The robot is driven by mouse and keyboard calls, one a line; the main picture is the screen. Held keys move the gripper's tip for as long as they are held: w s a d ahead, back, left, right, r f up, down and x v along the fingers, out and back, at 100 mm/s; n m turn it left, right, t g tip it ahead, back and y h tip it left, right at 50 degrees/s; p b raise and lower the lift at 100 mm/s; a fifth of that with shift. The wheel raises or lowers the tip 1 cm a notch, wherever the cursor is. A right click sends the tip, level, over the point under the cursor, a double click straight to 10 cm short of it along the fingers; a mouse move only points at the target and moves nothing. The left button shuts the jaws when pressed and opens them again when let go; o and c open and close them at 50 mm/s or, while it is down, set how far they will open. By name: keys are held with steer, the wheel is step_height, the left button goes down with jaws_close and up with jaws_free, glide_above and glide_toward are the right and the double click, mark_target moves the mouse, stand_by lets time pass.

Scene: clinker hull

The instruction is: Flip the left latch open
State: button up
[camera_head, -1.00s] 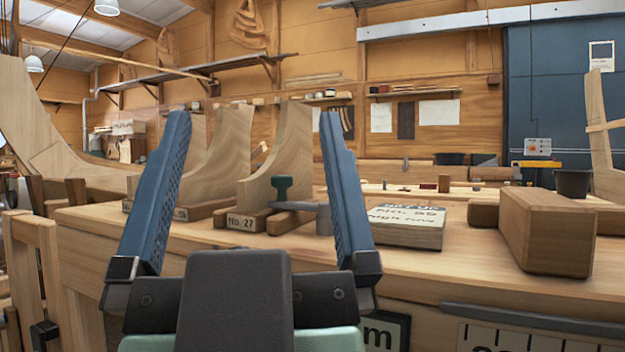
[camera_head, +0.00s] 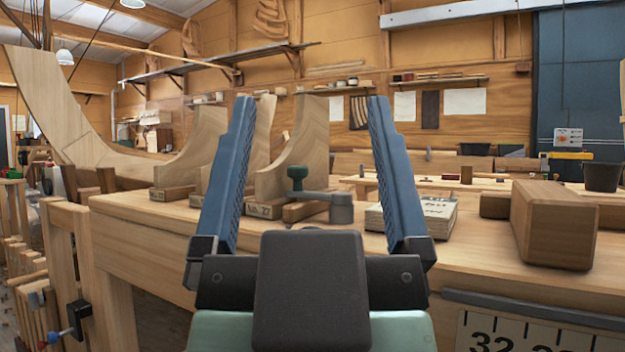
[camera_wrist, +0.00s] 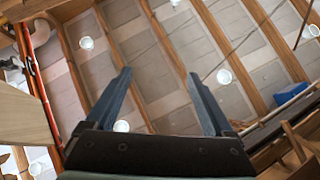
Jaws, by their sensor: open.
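My gripper (camera_head: 310,102) is raised in the middle of the head view, its two blue fingers wide apart with nothing between them. It also shows in the wrist view (camera_wrist: 160,74), pointing up at the ceiling. I cannot make out a left latch for certain. A green knob (camera_head: 297,178) and a grey metal arm with a round end (camera_head: 340,206) sit on the workbench (camera_head: 150,213), beyond the fingers and seen between them. Whether they belong to a latch, I cannot tell.
Curved wooden moulds (camera_head: 298,150) stand on numbered blocks behind the left finger. A lettered block (camera_head: 440,222) lies partly behind the right finger. A large wooden block (camera_head: 555,225) stands at the bench's right. A wooden frame with clamps (camera_head: 70,265) stands at the left.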

steer(key=shift+r, duration=0.35)
steer(key=shift+c, duration=1.2)
step_height(320, 180, up, 11)
steer(key=p, duration=1.1)
steer(key=shift+f, duration=0.2)
jaws_close()
step_height(320, 180, up, 34)
steer(key=p, duration=3.3)
steer(key=shift+f+p, duration=0.25)
steer(key=shift+p, duration=0.05)
